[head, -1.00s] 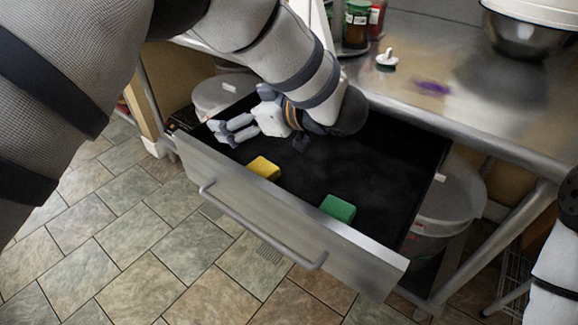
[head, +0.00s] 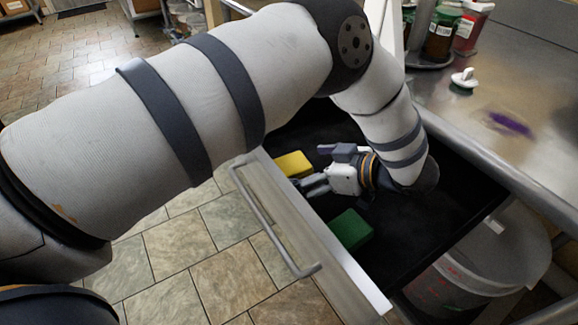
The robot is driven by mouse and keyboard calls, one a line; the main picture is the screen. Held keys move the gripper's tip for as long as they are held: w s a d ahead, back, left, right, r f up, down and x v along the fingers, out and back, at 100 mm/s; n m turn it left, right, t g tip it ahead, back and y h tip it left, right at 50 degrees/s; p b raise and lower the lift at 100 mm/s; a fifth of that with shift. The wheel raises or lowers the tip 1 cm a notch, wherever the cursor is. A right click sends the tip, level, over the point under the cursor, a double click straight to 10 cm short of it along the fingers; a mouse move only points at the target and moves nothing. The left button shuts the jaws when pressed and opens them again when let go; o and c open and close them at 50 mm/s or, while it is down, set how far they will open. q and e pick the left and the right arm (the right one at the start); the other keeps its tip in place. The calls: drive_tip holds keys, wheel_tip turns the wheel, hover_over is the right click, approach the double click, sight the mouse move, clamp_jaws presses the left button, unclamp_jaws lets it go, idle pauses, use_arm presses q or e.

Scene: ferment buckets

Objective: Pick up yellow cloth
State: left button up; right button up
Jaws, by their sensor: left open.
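The yellow cloth (head: 294,164) is a small folded block lying in the open drawer, close to the inside of the drawer front. My left gripper (head: 311,170) reaches down into the drawer, with its fingers pointing left toward the cloth. It is open and nothing shows between its fingers. The fingertips are just right of the cloth; whether they touch it I cannot tell. My right gripper is not in view.
A green block-shaped cloth (head: 350,229) lies in the drawer nearer the camera. The drawer front (head: 318,240) with its bar handle (head: 262,222) stands pulled out. A bucket (head: 487,259) stands below the counter (head: 530,80), which holds jars, a white-handled stopper and a purple stain.

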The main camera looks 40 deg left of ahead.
sight(290, 165)
use_arm(q)
drive_tip(key=x, duration=0.3)
drive_tip(key=shift+w+a+r, duration=0.1)
drive_tip(key=shift+a+r, duration=0.05)
drive_tip(key=shift+a, duration=0.15)
drive_tip(key=shift+d, duration=0.1)
drive_tip(key=c, duration=0.8)
